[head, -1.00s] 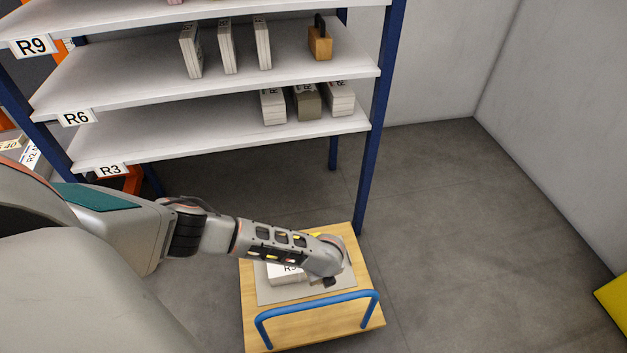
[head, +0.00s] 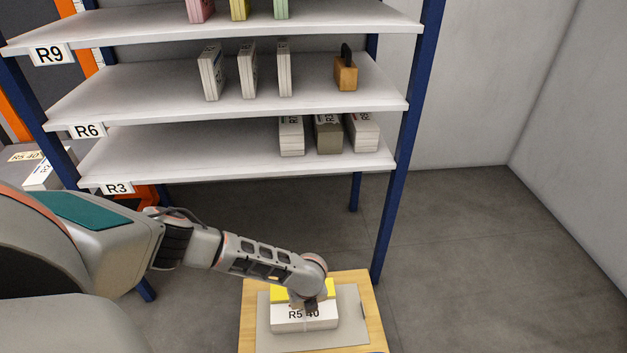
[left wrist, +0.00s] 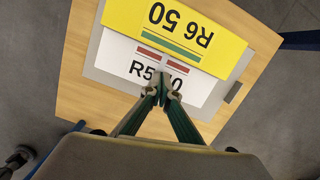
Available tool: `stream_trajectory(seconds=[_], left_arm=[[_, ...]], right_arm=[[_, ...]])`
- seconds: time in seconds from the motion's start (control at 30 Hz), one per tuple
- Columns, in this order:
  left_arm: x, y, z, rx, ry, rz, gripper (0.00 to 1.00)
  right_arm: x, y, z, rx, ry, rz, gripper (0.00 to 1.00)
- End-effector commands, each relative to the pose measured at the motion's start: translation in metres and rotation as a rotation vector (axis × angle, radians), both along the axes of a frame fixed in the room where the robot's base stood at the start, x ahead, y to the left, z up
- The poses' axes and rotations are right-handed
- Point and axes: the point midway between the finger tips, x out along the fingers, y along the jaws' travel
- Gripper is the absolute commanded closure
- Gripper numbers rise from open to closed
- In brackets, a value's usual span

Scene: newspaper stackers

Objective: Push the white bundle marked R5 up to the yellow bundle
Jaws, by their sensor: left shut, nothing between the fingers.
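The white bundle marked R5 40 (head: 318,325) lies flat on a grey sheet on a wooden trolley top. The yellow bundle (head: 276,294), marked R6 50, lies directly behind it. In the left wrist view the white bundle (left wrist: 120,57) and the yellow bundle (left wrist: 225,45) lie edge to edge, with no clear gap between them. My left gripper (head: 309,304) is shut and empty, pointing down at the white bundle. In the left wrist view its fingertips (left wrist: 162,84) cover part of the R5 label. I cannot tell whether they touch the bundle. My right gripper is not in view.
The grey sheet (head: 351,310) lies on the wooden trolley top (head: 374,318). A shelf rack (head: 230,150) with several bundles and a small wooden block (head: 345,74) stands behind it. A blue rack post (head: 388,215) rises close behind the trolley. Floor to the right is clear.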

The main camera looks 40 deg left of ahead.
Motion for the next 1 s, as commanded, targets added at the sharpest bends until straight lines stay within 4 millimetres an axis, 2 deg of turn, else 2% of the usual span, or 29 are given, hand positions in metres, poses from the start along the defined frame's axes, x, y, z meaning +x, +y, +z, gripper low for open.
stream_trajectory(seconds=[0.03, 0.13, 0.57, 0.7, 0.83, 1.0], left_arm=[[-0.007, -0.003, -0.012, -0.003, 0.011, -0.003, 1.0], [-0.005, -0.004, -0.015, -0.004, 0.008, -0.001, 1.0], [-0.003, -0.004, -0.016, -0.003, 0.002, -0.002, 1.0], [-0.004, -0.011, -0.013, -0.005, -0.001, -0.002, 1.0], [-0.007, -0.014, -0.016, -0.006, 0.002, -0.002, 1.0], [-0.009, -0.013, -0.018, -0.004, 0.005, -0.003, 1.0]], right_arm=[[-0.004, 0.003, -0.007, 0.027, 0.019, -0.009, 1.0], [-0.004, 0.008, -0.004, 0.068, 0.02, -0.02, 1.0], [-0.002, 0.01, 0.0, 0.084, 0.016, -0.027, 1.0], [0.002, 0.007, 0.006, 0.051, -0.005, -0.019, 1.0], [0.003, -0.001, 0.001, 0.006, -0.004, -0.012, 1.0], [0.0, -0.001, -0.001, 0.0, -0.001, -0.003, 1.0]])
